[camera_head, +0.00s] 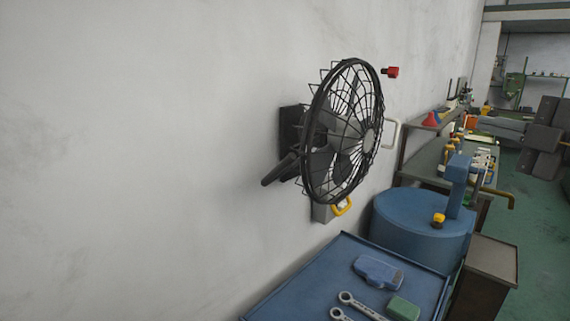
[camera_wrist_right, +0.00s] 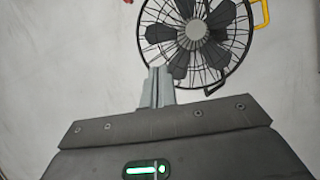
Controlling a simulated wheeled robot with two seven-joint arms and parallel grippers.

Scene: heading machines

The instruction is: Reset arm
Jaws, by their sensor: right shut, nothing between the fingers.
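My right gripper (camera_head: 483,123) shows at the right of the head view, with grey fingers pointing left and a dark body behind them. In the right wrist view its fingers (camera_wrist_right: 157,84) are together and empty. The black caged fan (camera_head: 343,132) is mounted on the wall, left of the gripper in the head view and apart from it. In the wrist view the fan (camera_wrist_right: 195,30) is beyond the fingertips. My left gripper is not in view.
A blue tray-topped surface (camera_head: 300,290) holds wrenches (camera_head: 362,306) and a blue tool (camera_head: 378,271). A blue round drum (camera_head: 412,222) and a cluttered workbench (camera_head: 425,165) stand along the wall. A red knob (camera_head: 391,72) is near the fan. Green floor (camera_head: 540,230) is clear at right.

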